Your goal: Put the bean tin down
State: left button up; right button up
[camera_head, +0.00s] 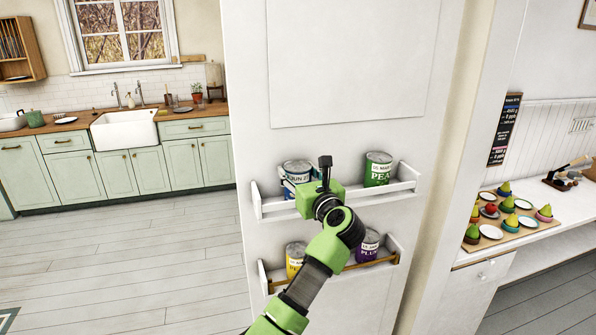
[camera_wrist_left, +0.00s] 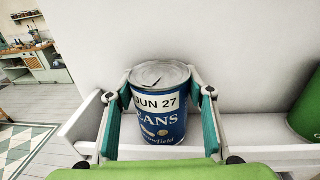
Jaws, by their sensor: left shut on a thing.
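The bean tin (camera_wrist_left: 160,115) is blue with a white "JUN 27" label and a bare metal lid. It stands upright at the left end of the upper white wall shelf (camera_head: 273,208). In the head view the tin (camera_head: 297,168) is partly hidden by my left gripper (camera_head: 305,186). The gripper is shut on the tin, with one green finger on each side of it in the left wrist view. The tin's base is hidden, so I cannot tell whether it touches the shelf floor. My right gripper is not in view.
A green pea tin (camera_head: 378,169) stands at the right end of the upper shelf, with a gap between the tins. The lower shelf holds a yellow tin (camera_head: 295,256) and a purple tin (camera_head: 368,245). Both shelves have raised front rails.

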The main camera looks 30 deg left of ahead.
pick_arm(q)
jog(key=o, duration=1.5)
jog(key=shift+f, duration=0.1)
jog(key=shift+s+d, duration=0.1)
jog(key=shift+d, duration=0.15)
jog(key=b+v, duration=0.4)
jog(key=v, duration=0.7)
jog(key=shift+s+d+b, duration=0.2)
jog(key=shift+s+b, duration=0.05)
jog(key=shift+b, duration=0.1)
